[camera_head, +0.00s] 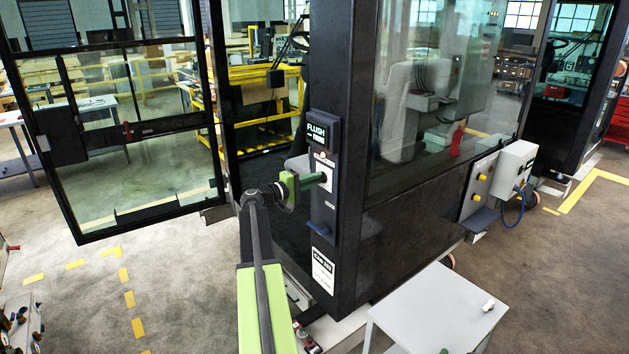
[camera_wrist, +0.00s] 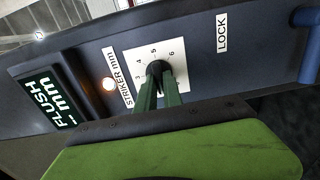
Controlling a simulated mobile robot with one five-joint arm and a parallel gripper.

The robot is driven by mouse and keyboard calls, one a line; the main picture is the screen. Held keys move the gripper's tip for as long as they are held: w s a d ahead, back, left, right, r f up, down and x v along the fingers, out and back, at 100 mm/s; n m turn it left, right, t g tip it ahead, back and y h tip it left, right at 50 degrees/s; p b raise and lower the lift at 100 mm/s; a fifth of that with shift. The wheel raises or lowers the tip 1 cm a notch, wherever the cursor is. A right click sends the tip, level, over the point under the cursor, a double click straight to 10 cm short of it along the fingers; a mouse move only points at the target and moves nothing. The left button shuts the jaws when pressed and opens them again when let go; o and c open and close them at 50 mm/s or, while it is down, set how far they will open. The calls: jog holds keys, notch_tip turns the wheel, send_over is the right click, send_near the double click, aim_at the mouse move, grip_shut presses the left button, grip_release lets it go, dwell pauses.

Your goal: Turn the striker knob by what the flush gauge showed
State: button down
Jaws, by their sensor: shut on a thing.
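The striker knob (camera_wrist: 156,68) is black and sits at the middle of a white dial plate (camera_wrist: 175,53) marked with numbers including 3, 4, 5 and 6. My gripper (camera_wrist: 160,82) is shut on the knob, its green fingers hiding much of it; in the head view my gripper (camera_head: 323,178) reaches the post from the left. The flush gauge display (camera_head: 317,134) is above the dial on the cab post. In the wrist view the gauge (camera_wrist: 48,103) reads "FLUSH" with "_ mm" and no clear number. A small lamp (camera_wrist: 109,84) glows beside the striker label.
The cab door (camera_head: 125,130) stands open on the left. A blue handle (camera_head: 319,229) sits below the dial, near a LOCK label (camera_wrist: 222,33). A grey table (camera_head: 437,305) stands at front right.

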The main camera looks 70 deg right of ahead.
jog(key=c, duration=1.5)
grip_release()
jog(key=shift+a, duration=0.1)
jog(key=v, duration=1.7)
jog(key=shift+a, duration=0.15)
